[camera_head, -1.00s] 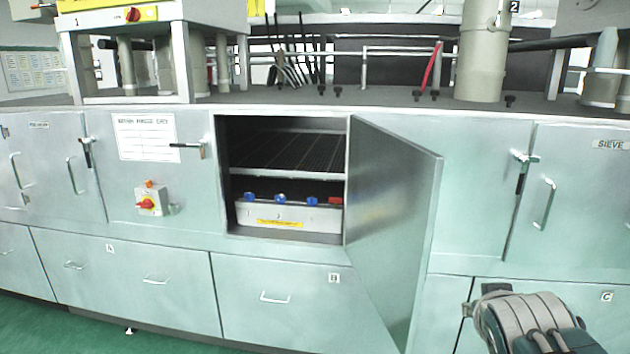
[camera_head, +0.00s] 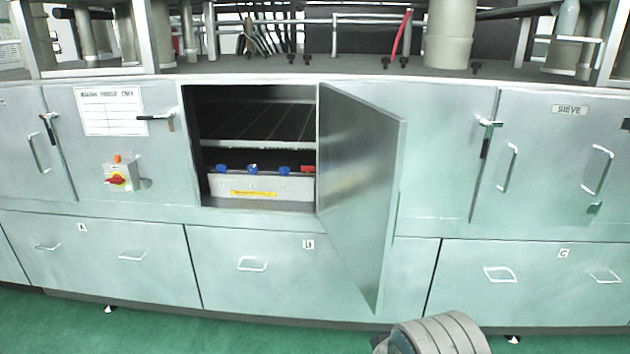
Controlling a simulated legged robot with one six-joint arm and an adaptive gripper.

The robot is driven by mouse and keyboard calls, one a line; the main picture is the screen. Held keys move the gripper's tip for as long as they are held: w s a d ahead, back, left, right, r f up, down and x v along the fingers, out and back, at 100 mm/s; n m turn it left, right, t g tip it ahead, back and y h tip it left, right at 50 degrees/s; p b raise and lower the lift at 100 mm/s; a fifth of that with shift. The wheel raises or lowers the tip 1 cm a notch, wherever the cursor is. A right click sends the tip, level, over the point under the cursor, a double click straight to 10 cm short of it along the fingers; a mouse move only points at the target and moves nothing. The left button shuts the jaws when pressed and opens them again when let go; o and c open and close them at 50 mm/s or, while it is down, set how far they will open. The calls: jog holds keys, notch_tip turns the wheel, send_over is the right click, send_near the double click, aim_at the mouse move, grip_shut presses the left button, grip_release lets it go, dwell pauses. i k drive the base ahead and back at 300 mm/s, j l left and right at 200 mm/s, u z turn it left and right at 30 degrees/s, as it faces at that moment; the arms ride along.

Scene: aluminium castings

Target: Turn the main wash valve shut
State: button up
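No valve in view carries a label I can read as main wash. Inside the open cabinet a grey box (camera_head: 293,190) has several blue knobs (camera_head: 252,169) and a red knob (camera_head: 308,169) along its top, and a yellow label on its front. I cannot tell which of these is the wash valve. A grey, ribbed part of my arm shows at the bottom edge. My gripper is not in view.
The cabinet door (camera_head: 365,190) stands open, swung outward toward me on the right. Drawers (camera_head: 250,280) with handles run below. A closed cabinet marked SIEVE (camera_head: 545,170) is at right. Pipes and frames stand on the bench top (camera_head: 290,72). Green floor is clear in front.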

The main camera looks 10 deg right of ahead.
aim_at(308, 168)
jog(key=i+l+u, duration=0.1)
jog(key=l+u, duration=0.15)
jog(key=i+l+u, duration=0.1)
jog(key=l+u, duration=0.45)
jog(key=l, duration=0.95)
jog(key=l+u, duration=0.1)
jog(key=l, duration=0.65)
jog(key=k, duration=0.4)
jog(key=i+j+z, duration=0.45)
jog(key=j, duration=0.3)
jog(key=i+j+z, duration=0.15)
jog(key=j, duration=0.6)
jog(key=j+z, duration=0.15)
jog(key=j, duration=0.65)
jog(key=i+j+z, duration=0.2)
jog(key=i+j, duration=0.45)
